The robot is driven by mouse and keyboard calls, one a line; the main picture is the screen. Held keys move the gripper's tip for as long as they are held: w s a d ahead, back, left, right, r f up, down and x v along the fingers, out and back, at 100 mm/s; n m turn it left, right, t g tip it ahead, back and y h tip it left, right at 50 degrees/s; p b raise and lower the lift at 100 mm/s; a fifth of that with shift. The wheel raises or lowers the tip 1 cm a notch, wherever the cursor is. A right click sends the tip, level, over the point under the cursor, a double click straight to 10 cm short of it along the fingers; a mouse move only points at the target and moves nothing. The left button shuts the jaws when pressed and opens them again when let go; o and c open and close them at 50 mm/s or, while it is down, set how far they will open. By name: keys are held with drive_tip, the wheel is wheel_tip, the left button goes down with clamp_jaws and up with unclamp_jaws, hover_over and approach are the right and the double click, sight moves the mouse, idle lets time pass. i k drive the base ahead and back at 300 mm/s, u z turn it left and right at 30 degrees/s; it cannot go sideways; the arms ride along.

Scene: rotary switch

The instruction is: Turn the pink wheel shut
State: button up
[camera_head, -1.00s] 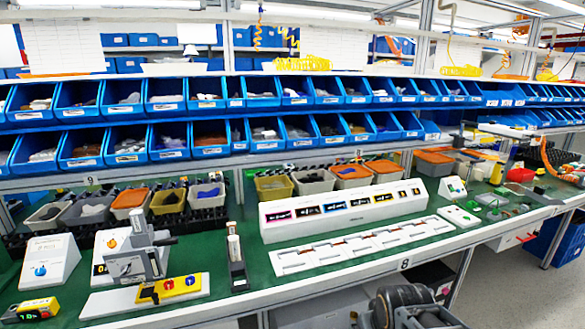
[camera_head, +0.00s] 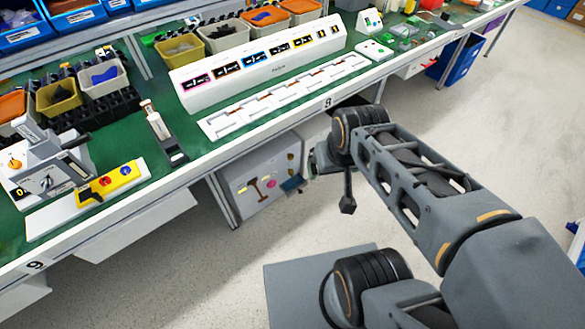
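A small pink round shape (camera_head: 271,184), which looks like the pink wheel, is on a pale panel (camera_head: 240,205) under the workbench. It is too small to tell how far it is turned. My arm reaches in from the lower right, and its far end with my gripper (camera_head: 326,160) is right of the panel, apart from the pink shape. The fingers are largely hidden by the arm's wrist, so their opening cannot be made out.
The panel also carries a brown T-shaped part (camera_head: 255,188) and small yellow parts beside the pink shape. The green workbench (camera_head: 130,160) overhangs the panel, with bins and devices on top. The grey floor (camera_head: 480,130) to the right is open.

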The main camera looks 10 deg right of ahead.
sight(272, 184)
drive_tip(key=k, duration=1.05)
drive_tip(key=i, duration=0.45)
